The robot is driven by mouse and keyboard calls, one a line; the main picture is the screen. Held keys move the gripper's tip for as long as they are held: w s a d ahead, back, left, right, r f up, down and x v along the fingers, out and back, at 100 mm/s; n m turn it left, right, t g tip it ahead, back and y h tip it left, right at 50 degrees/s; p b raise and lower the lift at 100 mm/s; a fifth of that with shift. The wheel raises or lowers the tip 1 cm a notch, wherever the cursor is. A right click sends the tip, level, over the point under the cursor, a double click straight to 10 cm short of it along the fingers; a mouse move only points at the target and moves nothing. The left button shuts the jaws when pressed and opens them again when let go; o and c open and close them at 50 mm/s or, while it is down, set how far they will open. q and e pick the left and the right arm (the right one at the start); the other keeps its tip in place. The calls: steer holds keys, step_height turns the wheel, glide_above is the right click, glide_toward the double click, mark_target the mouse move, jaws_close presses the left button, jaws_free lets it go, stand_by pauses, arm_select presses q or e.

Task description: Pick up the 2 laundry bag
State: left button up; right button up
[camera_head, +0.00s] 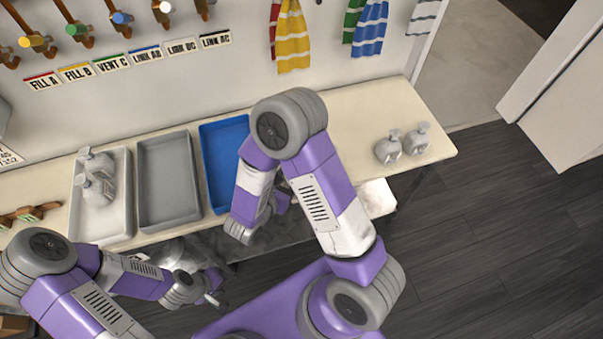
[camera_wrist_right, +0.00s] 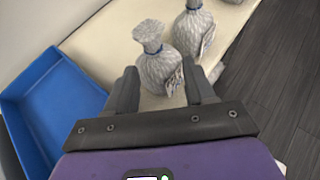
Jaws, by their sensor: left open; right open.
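Two grey-white laundry bags with blue ties stand upright at the right end of the counter: a left one (camera_head: 388,148) and a right one (camera_head: 417,139). In the right wrist view the nearer bag (camera_wrist_right: 160,66) is ahead of my right gripper (camera_wrist_right: 163,88), its lower part framed between the open fingers. The farther bag (camera_wrist_right: 194,30) stands just behind it. My right gripper is hidden behind my arm in the head view. My left gripper (camera_head: 212,298) is open and empty, low in front of the counter.
A white tray (camera_head: 76,220) at the left holds more bags. A grey tray (camera_head: 168,180) and a blue tray (camera_head: 218,150) look empty; the blue one (camera_wrist_right: 45,110) lies left of my right gripper. Striped towels (camera_head: 292,38) hang above. The counter (camera_head: 345,110) between is bare.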

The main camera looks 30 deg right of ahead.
steer(key=x, duration=0.5)
steer(key=w+r+x, duration=0.1)
steer(key=x, duration=0.1)
steer(key=shift+w+d, duration=0.1)
steer(key=shift+d, duration=0.15)
steer(key=shift+r, duration=0.1)
jaws_close()
